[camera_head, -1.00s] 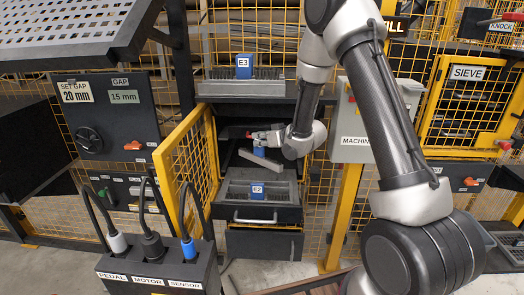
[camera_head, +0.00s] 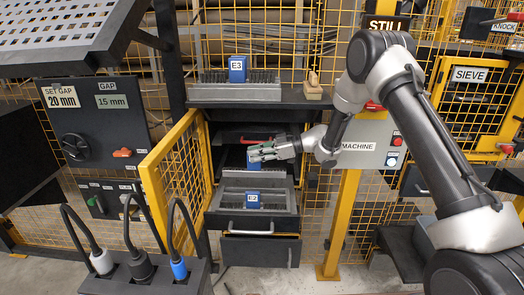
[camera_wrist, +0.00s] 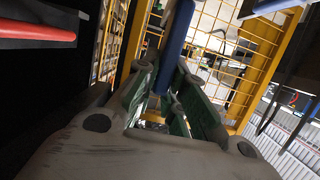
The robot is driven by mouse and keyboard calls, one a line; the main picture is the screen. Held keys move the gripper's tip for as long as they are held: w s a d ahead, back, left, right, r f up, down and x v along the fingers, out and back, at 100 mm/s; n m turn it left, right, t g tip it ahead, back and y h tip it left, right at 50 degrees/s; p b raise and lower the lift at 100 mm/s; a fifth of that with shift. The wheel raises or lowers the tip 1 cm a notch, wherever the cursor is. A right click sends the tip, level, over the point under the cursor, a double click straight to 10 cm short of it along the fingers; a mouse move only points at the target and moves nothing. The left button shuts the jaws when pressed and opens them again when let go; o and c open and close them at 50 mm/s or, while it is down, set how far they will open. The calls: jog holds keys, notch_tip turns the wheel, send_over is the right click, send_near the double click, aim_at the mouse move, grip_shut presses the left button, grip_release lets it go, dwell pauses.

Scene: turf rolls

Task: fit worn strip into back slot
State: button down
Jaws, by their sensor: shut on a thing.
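My gripper (camera_head: 256,154) is inside the dark opening of the machine. Its green fingers are shut on a blue handle (camera_wrist: 180,35), which runs up between them in the wrist view. Blue also shows just below the fingers in the head view. The grey strip that hangs from this handle is mostly hidden now. A strip with a blue E2 block (camera_head: 258,227) lies in the drawer (camera_head: 251,212) below my gripper. A strip with a blue E3 block (camera_head: 237,69) lies on the shelf above. I cannot clearly pick out the back slot.
A red bar (camera_head: 256,140) sits inside the opening just above my gripper; it is close at the upper left in the wrist view (camera_wrist: 38,32). A yellow mesh door (camera_head: 178,180) stands open at the left. The MACHINE box (camera_head: 368,146) is at the right.

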aim_at(257, 176)
dwell(0.3)
jog(key=shift+f, duration=2.9)
jog(key=shift+f, duration=2.55)
jog(key=c, duration=1.4)
grip_release()
jog(key=shift+r, duration=0.1)
notch_tip(257, 176, up, 10)
jog(key=shift+f, duration=0.1)
